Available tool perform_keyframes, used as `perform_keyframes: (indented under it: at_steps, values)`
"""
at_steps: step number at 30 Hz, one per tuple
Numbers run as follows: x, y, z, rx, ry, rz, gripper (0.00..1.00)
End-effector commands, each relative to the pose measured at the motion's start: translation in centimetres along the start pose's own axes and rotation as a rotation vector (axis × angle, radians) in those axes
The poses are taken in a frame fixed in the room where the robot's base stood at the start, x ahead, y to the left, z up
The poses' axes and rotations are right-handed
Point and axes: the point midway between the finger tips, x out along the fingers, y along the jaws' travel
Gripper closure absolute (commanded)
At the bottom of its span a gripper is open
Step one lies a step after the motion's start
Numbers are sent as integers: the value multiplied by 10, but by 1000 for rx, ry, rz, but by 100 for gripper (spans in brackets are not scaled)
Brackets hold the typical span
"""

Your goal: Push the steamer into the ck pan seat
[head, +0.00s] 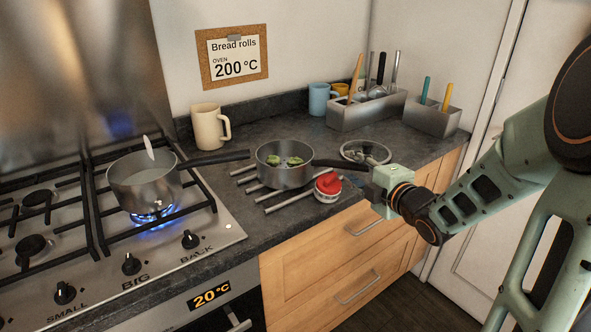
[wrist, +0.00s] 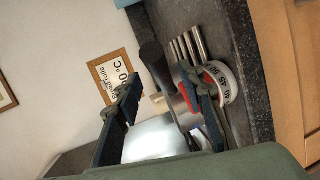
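A small steel pan with green broccoli-like pieces (head: 285,172), probably the steamer, sits on metal bars on the dark counter, its black handle pointing right. No part is labelled as the pan seat. A second steel pot (head: 143,187) with a black handle and a pale utensil stands over a lit blue flame on the stove. My gripper (head: 366,178) is right of the broccoli pan, near its handle end. In the wrist view its fingers (wrist: 158,82) are spread, with a black handle (wrist: 153,62) visible between them. I cannot tell whether they touch it.
A red and white timer (head: 328,187) sits in front of the broccoli pan, close to my gripper. A round dish (head: 366,153) is behind the handle. A cream mug (head: 209,128), a blue mug (head: 319,99) and utensil bins (head: 367,111) stand along the wall.

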Motion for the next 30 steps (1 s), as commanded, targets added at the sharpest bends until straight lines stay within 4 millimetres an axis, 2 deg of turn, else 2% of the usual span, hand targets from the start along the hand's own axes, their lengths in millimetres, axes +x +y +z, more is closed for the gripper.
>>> perform_keyframes:
  at_steps: [6,15,25,30]
  values:
    - [28,-2,2,2,1,0,64]
    - [32,-2,2,0,0,0,64]
    - [32,-2,2,0,-1,0,99]
    - [32,-2,2,0,-1,0,100]
